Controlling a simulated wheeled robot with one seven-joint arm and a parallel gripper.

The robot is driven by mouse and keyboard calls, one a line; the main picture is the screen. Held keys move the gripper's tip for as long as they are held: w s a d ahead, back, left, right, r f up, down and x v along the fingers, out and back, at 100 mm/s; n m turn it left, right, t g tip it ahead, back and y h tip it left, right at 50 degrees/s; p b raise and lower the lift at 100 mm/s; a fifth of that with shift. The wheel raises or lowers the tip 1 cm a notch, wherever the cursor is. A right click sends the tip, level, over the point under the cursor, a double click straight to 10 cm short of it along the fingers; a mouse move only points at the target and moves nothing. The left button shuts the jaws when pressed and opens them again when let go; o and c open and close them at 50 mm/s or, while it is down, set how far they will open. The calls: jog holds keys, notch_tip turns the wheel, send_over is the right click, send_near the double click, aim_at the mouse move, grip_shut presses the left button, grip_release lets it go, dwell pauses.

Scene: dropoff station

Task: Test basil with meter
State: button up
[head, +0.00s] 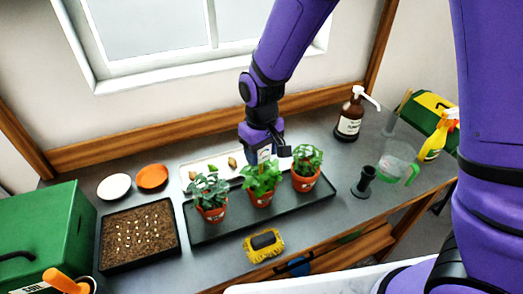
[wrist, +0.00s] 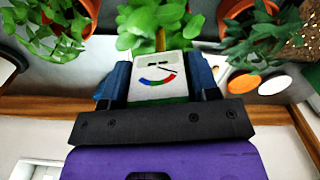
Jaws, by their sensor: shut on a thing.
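My gripper (head: 268,149) is shut on a white meter (wrist: 158,79), which has a coloured arc and a needle on its face. In the head view the meter (head: 264,154) is just above and behind the middle potted plant (head: 262,181). That plant has bright green leaves and looks like the basil, though I cannot read its label. The wrist view shows a thin probe (wrist: 160,38) running from the meter toward its leaves (wrist: 150,18). The probe's tip is hidden, so I cannot tell whether it is in the soil.
Potted plants stand left (head: 209,194) and right (head: 306,168) of the middle one on a dark tray (head: 215,233). A white tray (head: 188,167) lies behind. A seed tray (head: 139,235), yellow brush (head: 263,245), pump bottle (head: 350,117) and clear jug (head: 396,162) stand around.

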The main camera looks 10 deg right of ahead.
aim_at(262, 165)
jog(key=shift+f, duration=2.4)
dwell(1.4)
dwell(1.5)
jog(key=o, duration=1.1)
jog(key=shift+r, duration=0.15)
